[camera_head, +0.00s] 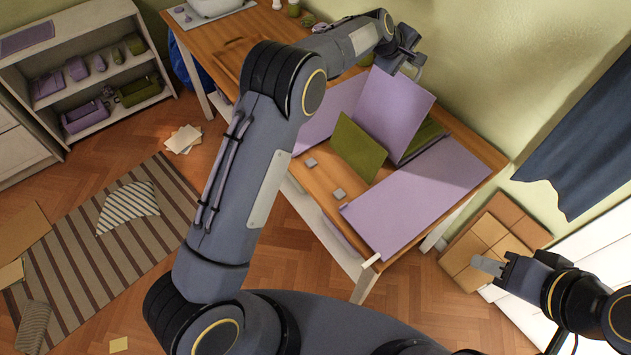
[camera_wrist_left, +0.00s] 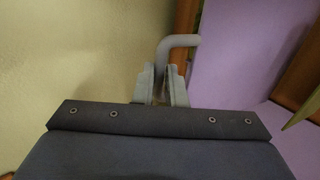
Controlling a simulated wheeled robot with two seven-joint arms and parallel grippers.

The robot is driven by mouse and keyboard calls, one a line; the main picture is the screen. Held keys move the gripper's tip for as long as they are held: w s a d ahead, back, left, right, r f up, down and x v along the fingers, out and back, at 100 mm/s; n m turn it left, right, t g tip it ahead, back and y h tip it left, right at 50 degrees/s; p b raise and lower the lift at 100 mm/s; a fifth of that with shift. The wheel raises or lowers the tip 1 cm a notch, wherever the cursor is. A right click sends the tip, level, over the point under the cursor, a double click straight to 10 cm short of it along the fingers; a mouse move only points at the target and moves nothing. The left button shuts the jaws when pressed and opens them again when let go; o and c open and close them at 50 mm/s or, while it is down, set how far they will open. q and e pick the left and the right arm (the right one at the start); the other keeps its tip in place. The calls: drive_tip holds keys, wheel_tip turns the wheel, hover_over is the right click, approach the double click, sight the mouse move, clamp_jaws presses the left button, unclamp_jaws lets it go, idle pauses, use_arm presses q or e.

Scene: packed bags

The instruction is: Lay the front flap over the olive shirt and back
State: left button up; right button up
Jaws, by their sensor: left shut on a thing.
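A lavender bag lies opened out on the wooden table in the head view, with one wide flat lavender panel (camera_head: 418,200) toward the table's near right edge and a lavender panel (camera_head: 395,108) standing tilted behind it. I cannot tell which panel is the front flap. An olive piece (camera_head: 425,138), perhaps the shirt, shows partly behind the standing panel. A stiff olive square (camera_head: 357,147) leans in front of it. My left gripper (camera_head: 410,62) is above the standing panel, shut on a bent grey handle (camera_wrist_left: 180,42). My right gripper (camera_head: 487,265) is off the table's right side, its fingers seen edge-on.
Two small grey blocks (camera_head: 338,193) lie on the bare part of the wooden table (camera_head: 318,180). A wall stands close behind the table. Cardboard boxes (camera_head: 490,238) are on the floor at right. A shelf (camera_head: 78,100) is at far left.

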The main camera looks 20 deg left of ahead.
use_arm(q)
drive_tip(key=shift+s+a+r, duration=0.15)
drive_tip(key=shift+s+a, duration=0.05)
drive_tip(key=shift+s, duration=0.1)
drive_tip(key=w+d+f+p, duration=0.1)
drive_tip(key=w+d+f, duration=0.1)
drive_tip(key=w+d, duration=0.1)
drive_tip(key=shift+w+d, duration=0.25)
drive_tip(key=shift+w, duration=0.55)
drive_tip(key=shift+f, duration=0.2)
